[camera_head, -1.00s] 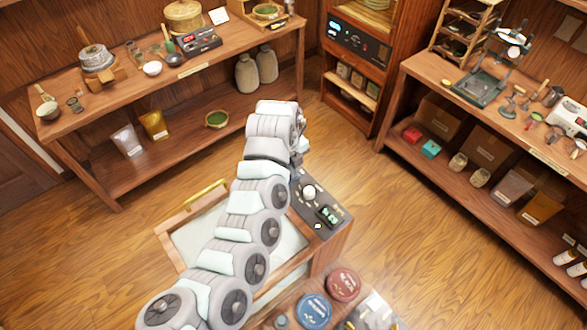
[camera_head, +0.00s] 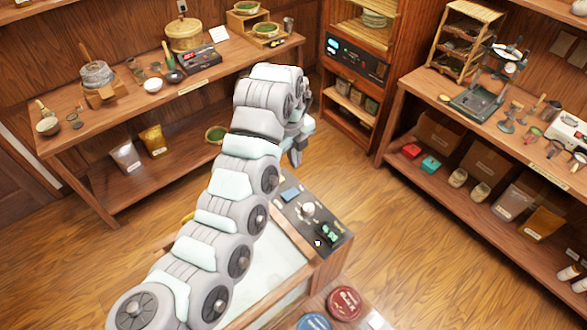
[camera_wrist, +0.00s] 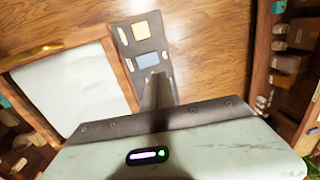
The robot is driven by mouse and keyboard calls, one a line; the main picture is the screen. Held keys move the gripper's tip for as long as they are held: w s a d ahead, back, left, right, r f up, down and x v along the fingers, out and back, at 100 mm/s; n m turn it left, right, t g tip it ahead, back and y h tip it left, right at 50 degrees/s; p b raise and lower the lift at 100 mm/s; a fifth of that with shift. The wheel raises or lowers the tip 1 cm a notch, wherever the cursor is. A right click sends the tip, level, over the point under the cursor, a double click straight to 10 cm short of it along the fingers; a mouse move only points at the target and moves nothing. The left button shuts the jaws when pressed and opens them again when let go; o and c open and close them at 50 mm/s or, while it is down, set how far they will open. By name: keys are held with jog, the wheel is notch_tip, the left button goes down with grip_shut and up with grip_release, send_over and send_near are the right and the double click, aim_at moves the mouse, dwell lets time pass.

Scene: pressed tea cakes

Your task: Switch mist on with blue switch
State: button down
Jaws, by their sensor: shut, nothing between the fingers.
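The blue switch (camera_head: 290,194) is a flat blue pad at the far end of a dark control panel (camera_head: 330,252) on the cabinet's right side. In the wrist view the blue switch (camera_wrist: 148,60) lies just beyond my fingertips, near the panel's middle. My gripper (camera_head: 296,158) is above the panel's far end and points down. In the wrist view my gripper (camera_wrist: 155,80) shows as a shut, narrow dark finger shape with nothing in it. I cannot tell whether it touches the switch. No mist is visible.
A white knob (camera_head: 308,209) and a small green-lit display (camera_head: 328,235) share the panel. A yellowish pad (camera_wrist: 141,31) shows on it in the wrist view. The pale-topped cabinet (camera_wrist: 70,85) is beside it. Red (camera_head: 344,302) and blue (camera_head: 314,322) round tins stand in front.

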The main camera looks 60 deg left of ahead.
jog(key=shift+w+r, duration=0.1)
jog(key=shift+r, duration=0.75)
